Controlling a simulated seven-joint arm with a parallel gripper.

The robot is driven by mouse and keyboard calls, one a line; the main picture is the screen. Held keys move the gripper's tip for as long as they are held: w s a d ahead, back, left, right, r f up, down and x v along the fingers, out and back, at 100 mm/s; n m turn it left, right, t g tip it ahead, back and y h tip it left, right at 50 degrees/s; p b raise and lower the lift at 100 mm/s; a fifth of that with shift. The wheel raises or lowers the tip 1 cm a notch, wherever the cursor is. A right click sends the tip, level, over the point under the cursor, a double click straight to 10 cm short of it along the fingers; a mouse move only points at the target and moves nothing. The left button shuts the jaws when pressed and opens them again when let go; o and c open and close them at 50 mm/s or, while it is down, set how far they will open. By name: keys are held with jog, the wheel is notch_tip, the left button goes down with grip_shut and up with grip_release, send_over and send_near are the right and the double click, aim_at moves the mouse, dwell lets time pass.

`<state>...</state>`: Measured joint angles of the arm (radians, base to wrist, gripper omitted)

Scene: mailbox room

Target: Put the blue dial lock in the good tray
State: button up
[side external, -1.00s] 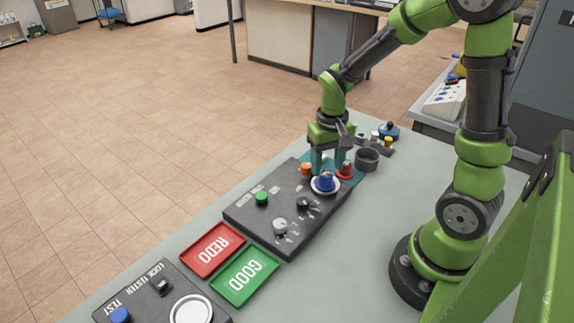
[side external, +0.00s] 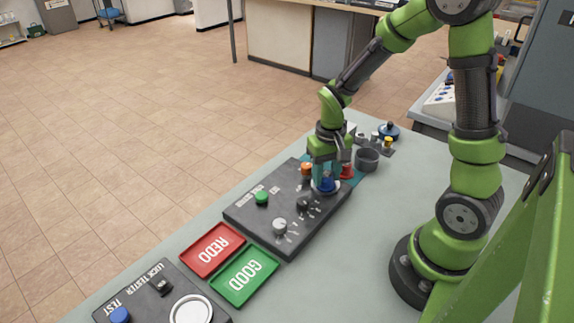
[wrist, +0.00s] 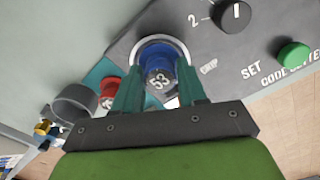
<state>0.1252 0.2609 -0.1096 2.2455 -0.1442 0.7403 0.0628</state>
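The blue dial lock (side external: 326,185) sits in a pale round holder on the dark code setter panel. In the wrist view the lock (wrist: 158,62) shows its face marked 53. My gripper (side external: 325,177) is low over the lock, pointing down. In the wrist view its teal fingers (wrist: 160,74) are apart, one on each side of the lock; I see no clear contact. The green good tray (side external: 234,291) lies empty in front of the panel.
The red redo tray (side external: 204,268) lies empty beside the good tray. An orange knob (side external: 306,170), a red piece (side external: 346,171) and a grey cup (side external: 367,160) are near my gripper. A lock tester (side external: 143,301) is at the front. The table's right side has free room.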

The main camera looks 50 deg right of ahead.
aim_at(327, 173)
jog(key=c, duration=0.6)
jog(key=shift+r, duration=2.25)
jog(key=a+n, duration=0.1)
jog(key=a, duration=0.3)
jog(key=w+a+n, duration=0.1)
jog(key=a+n, duration=0.1)
jog(key=a, duration=0.3)
jog(key=a+n, duration=0.1)
jog(key=a, duration=0.4)
jog(key=shift+w+a+f+n, duration=0.15)
jog(key=shift+w+f+n, duration=0.15)
jog(key=shift+f, duration=0.1)
jog(key=shift+n, duration=0.7)
jog(key=shift+s+a+f, duration=0.3)
jog(key=shift+a+f, duration=0.4)
jog(key=shift+a, duration=1.35)
jog(key=shift+s+a+f, duration=0.35)
jog(key=shift+a+f, duration=0.35)
jog(key=shift+a, duration=1.3)
jog(key=shift+s+a+f, duration=0.3)
jog(key=shift+a+f, duration=0.4)
jog(key=shift+a, duration=1.35)
